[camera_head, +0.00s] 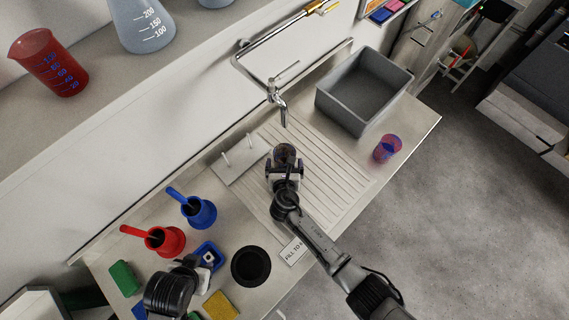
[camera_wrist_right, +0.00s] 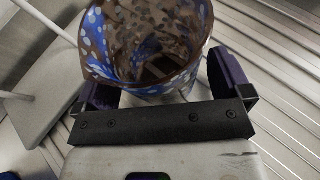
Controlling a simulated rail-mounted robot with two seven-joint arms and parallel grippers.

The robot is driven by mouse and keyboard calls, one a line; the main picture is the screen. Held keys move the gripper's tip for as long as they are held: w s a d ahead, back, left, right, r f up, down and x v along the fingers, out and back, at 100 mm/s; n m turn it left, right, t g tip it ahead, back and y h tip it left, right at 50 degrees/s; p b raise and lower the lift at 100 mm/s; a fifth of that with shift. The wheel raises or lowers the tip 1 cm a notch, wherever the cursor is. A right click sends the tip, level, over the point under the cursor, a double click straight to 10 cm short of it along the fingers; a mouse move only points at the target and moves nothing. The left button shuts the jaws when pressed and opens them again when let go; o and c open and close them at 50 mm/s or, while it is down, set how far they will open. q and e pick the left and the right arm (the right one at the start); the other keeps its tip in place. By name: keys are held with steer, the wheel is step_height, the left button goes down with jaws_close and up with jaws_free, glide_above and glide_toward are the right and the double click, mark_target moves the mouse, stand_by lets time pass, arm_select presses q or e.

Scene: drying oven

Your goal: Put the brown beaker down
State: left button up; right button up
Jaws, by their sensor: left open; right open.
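The brown beaker (camera_wrist_right: 150,45), speckled with blue and white, is at the ribbed metal drainboard; its top also shows in the head view (camera_head: 285,153). Its open mouth faces my right wrist camera. My right gripper (camera_wrist_right: 163,85) is open, with one purple-padded finger on each side of the beaker; in the head view the right gripper (camera_head: 285,168) is over the drainboard (camera_head: 330,180). The beaker's base is hidden, so its contact with the drainboard cannot be seen. My left gripper (camera_head: 190,272) is open, low at the left of the bench near a blue holder (camera_head: 209,253).
A grey basin (camera_head: 362,92) and a red-blue cup (camera_head: 387,148) are to the right of the drainboard. Red (camera_head: 166,241) and blue (camera_head: 200,212) pots and a black dish (camera_head: 250,266) stand left.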

steer(key=shift+r, duration=0.25)
steer(key=shift+s+r, duration=0.1)
steer(key=shift+s, duration=0.3)
steer(key=p+v, duration=0.2)
steer(key=v, duration=0.7)
steer(key=shift+s+r+p, duration=0.1)
steer(key=shift+s+p, duration=0.2)
steer(key=shift+s+r, duration=0.3)
steer(key=shift+s, duration=0.4)
